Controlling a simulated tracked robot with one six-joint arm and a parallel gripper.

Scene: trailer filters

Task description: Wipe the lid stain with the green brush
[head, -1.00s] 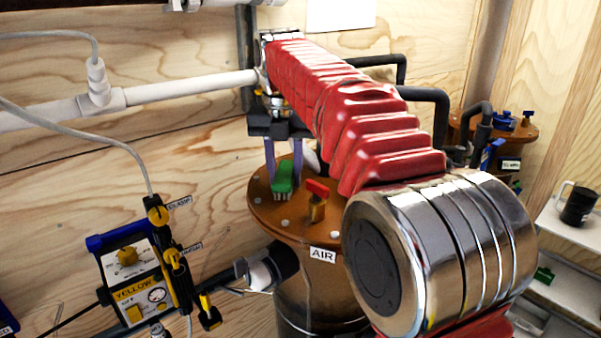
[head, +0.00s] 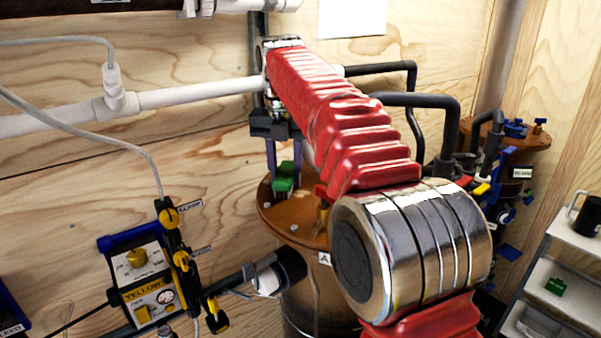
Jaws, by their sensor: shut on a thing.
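My gripper (head: 284,166) is at the end of my red-sleeved arm, pointing down, with its purple fingers shut on the green brush (head: 285,184). The brush is upright over the left part of the brown round lid (head: 275,218) of a tank. Its bristles are at or just above the lid; I cannot tell if they touch. I cannot make out a stain on the lid. My arm hides the lid's right side.
A red-handled valve (head: 323,208) stands on the lid right of the brush, partly hidden by my arm. A yellow-labelled meter (head: 148,285) hangs at the left. Black pipes (head: 440,110) run behind my arm. A white shelf (head: 560,290) stands at the right.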

